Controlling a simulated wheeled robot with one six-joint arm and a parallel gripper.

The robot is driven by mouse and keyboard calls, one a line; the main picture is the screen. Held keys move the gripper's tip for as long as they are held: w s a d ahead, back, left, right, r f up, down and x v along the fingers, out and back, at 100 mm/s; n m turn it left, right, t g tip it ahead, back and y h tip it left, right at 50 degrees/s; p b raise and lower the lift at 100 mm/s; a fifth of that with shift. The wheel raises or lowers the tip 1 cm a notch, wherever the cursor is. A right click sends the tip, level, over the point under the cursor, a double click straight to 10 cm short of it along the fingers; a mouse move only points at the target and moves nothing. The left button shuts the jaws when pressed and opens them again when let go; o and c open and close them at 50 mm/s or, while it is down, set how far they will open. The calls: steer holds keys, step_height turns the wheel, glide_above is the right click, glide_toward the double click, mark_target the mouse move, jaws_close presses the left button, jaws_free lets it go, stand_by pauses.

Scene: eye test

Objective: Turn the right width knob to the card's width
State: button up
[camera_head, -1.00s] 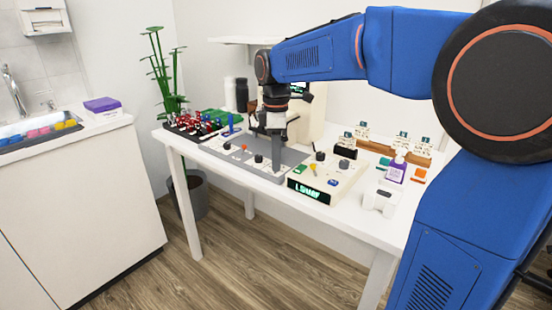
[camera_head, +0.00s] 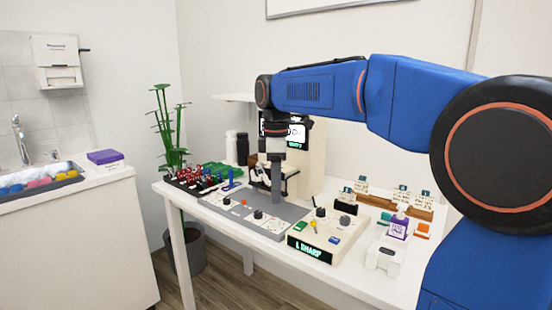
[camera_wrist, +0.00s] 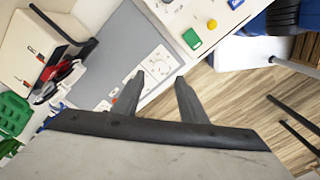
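My gripper (camera_head: 277,198) points down over the grey panel (camera_head: 285,229) on the white table, beside its right black knob (camera_head: 258,214). A left black knob (camera_head: 227,201) stands farther along the panel. In the wrist view my two dark fingers (camera_wrist: 160,76) are apart with nothing held.
A beige box (camera_head: 347,236) with knobs, buttons and a green lit display is right of the panel. A beige machine with a screen (camera_head: 297,134) stands behind my gripper. Red-and-dark small items (camera_head: 195,178) are at the left.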

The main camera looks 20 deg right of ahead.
step_height(320, 180, up, 9)
stand_by(0.3)
steer(key=shift+s, duration=0.1)
stand_by(0.4)
